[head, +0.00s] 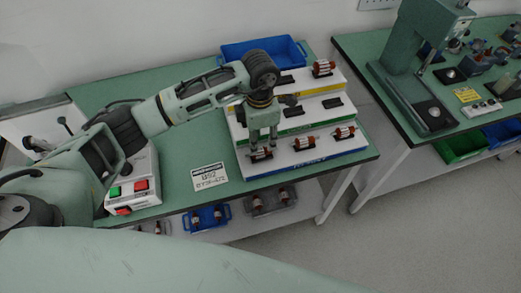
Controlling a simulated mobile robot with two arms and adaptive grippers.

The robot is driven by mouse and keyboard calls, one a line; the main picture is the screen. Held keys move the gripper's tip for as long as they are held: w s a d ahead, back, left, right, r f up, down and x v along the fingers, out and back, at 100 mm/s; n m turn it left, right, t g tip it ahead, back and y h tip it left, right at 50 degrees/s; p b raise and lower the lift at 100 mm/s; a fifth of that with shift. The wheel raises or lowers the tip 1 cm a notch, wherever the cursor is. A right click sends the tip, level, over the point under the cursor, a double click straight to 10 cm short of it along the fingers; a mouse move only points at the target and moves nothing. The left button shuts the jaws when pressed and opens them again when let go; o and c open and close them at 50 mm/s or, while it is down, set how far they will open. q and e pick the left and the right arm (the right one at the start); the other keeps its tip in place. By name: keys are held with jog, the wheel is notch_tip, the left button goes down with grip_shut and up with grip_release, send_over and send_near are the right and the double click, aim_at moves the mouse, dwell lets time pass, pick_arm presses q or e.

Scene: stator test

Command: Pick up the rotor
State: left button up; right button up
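A stepped white stand (318,147) on the green bench holds several small rotors with copper-red bodies. One rotor (261,156) lies at the left end of the front step. Another rotor (304,143) lies in the middle of that step, and one (344,132) at its right end. A further rotor (323,68) sits on the top step. My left gripper (263,146) points down over the front-left rotor, its fingers apart at that rotor. The fingers partly hide it, and contact cannot be made out. My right gripper is not in view.
A blue bin (263,52) stands behind the stand. A control box (133,188) with green and red buttons and a label card (209,177) are on the bench (183,75). A second bench at right carries a green press (413,65). More rotors lie in trays on the lower shelf.

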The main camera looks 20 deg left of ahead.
aim_at(260, 149)
pick_arm(q)
jog(key=f+p, duration=0.1)
jog(key=f, duration=0.1)
jog(key=f+p, duration=0.1)
jog(key=f, duration=0.1)
jog(key=shift+s+d+f, duration=0.15)
jog(key=shift+s+d, duration=0.05)
jog(key=shift+f, duration=0.35)
jog(key=shift+c, duration=0.4)
jog(key=shift+w, duration=0.1)
grip_shut()
